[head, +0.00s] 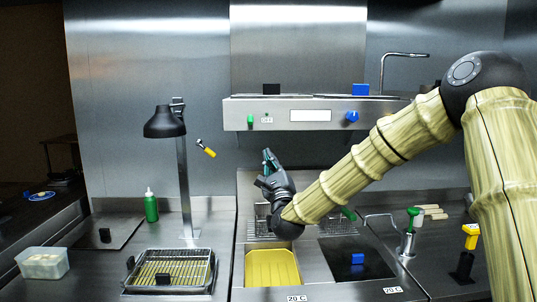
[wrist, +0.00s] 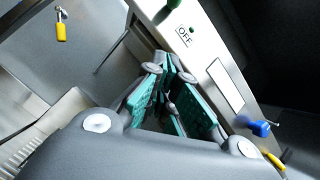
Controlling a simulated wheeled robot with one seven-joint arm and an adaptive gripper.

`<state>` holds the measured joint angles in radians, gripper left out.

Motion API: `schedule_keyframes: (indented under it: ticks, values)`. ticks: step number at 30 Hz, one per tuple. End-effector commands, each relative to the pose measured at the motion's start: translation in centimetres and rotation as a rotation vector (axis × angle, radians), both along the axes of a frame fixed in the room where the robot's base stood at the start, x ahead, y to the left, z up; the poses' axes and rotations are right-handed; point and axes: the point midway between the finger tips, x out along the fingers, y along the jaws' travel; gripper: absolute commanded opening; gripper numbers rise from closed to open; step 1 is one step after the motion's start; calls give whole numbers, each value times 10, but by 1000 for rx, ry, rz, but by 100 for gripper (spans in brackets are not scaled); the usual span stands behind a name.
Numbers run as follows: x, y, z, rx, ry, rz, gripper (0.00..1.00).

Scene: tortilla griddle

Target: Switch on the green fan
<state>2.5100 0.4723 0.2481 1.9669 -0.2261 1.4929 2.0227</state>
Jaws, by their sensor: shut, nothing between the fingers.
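The green fan switch (head: 250,119) is a small green knob at the left end of the steel hood panel (head: 281,103). Beside it on the panel is a small label (head: 267,120). In the wrist view the green knob (wrist: 175,3) is cut by the top edge, and the label (wrist: 185,38) reads OFF. My gripper (head: 268,156) is below the panel, a little right of the green knob, fingers pointing up. In the wrist view its teal-padded fingers (wrist: 172,85) are shut and empty, apart from the knob.
A blue knob (head: 352,116) is at the panel's right part. A yellow-handled lever (head: 206,148) is on the wall to the left. A black lamp (head: 165,122) stands left. Below are a yellow-bottomed basin (head: 272,268), a wire-racked tray (head: 140,285) and a green bottle (head: 151,206).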

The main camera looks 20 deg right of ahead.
Motion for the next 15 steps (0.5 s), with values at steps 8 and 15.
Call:
schedule_keyframes:
  ticks: [8,15]
  values:
    - [40,-4,28,-3,0,-2,0]
    - [67,-4,50,-3,1,1,0]
